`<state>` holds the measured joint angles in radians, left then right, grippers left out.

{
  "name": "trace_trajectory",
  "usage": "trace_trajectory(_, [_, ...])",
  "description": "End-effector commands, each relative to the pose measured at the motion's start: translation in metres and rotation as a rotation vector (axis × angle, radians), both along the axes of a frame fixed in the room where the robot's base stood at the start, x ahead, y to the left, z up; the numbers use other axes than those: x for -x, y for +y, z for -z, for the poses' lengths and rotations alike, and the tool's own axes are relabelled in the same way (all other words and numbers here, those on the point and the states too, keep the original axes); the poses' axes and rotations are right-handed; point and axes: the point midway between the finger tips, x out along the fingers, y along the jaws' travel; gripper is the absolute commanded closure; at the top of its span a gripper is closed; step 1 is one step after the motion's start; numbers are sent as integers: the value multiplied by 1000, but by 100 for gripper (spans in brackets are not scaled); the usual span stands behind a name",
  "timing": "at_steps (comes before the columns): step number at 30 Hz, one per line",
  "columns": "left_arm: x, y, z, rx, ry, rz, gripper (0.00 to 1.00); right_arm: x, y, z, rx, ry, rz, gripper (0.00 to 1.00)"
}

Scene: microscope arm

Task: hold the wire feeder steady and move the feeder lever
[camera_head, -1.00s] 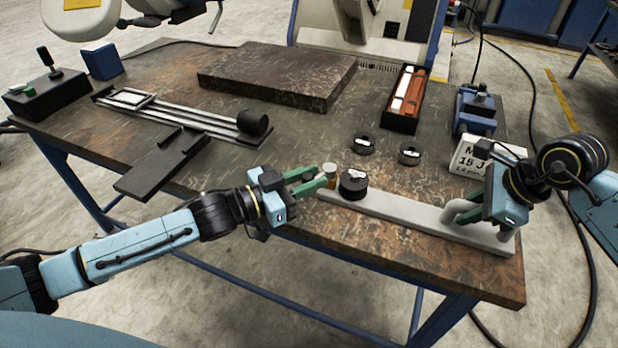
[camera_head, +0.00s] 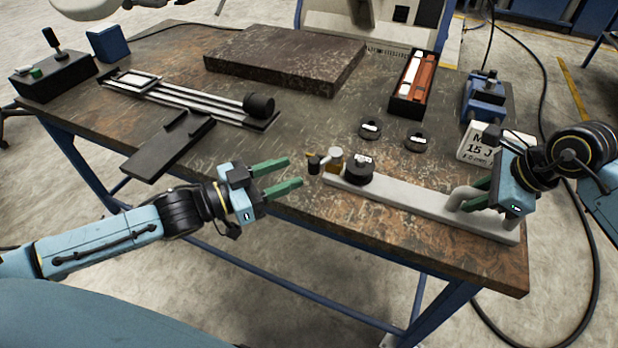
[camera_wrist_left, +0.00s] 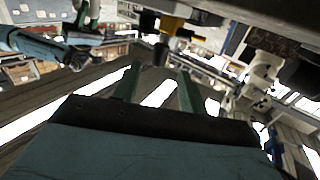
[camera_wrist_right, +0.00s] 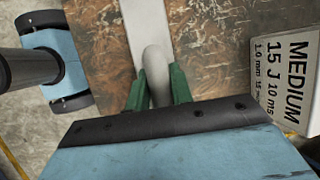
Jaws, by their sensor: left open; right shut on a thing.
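The wire feeder is a long light-grey bar (camera_head: 420,205) along the table's front right edge. A black spool (camera_head: 359,170) sits near its left end, beside a brass-coloured cylinder (camera_head: 335,158). The feeder lever, a small arm with a dark knob (camera_head: 314,165), sticks out at the left end; its knob also shows in the left wrist view (camera_wrist_left: 161,52). My left gripper (camera_head: 296,172) is open and empty, just left of the knob and apart from it. My right gripper (camera_head: 472,198) is shut on the feeder's grey handle (camera_wrist_right: 154,70) at the right end.
A white card (camera_head: 487,143) reading "MEDIUM 15 J" stands near my right gripper. Two black discs (camera_head: 370,130) lie behind the feeder. A blue device (camera_head: 484,98) and a black tray (camera_head: 408,108) stand farther back.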

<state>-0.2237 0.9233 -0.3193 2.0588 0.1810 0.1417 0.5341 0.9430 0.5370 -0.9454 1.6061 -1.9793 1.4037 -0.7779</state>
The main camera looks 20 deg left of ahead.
Motion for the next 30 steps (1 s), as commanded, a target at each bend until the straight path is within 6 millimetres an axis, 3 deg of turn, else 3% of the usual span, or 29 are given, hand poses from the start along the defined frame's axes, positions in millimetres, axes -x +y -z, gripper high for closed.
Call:
trace_trajectory(12, [36, 27, 0, 0, 1, 1, 58, -1, 0, -2, -3, -4, 0, 100])
trace_trajectory(28, [40, 30, -1, 1, -1, 1, 58, -1, 0, -2, -2, -4, 0, 100])
trace_trajectory(29, [40, 30, -1, 1, -1, 1, 58, -1, 0, -2, -2, -4, 0, 75])
trace_trajectory(30, [40, 30, -1, 1, -1, 1, 58, -1, 0, -2, -2, -4, 0, 70])
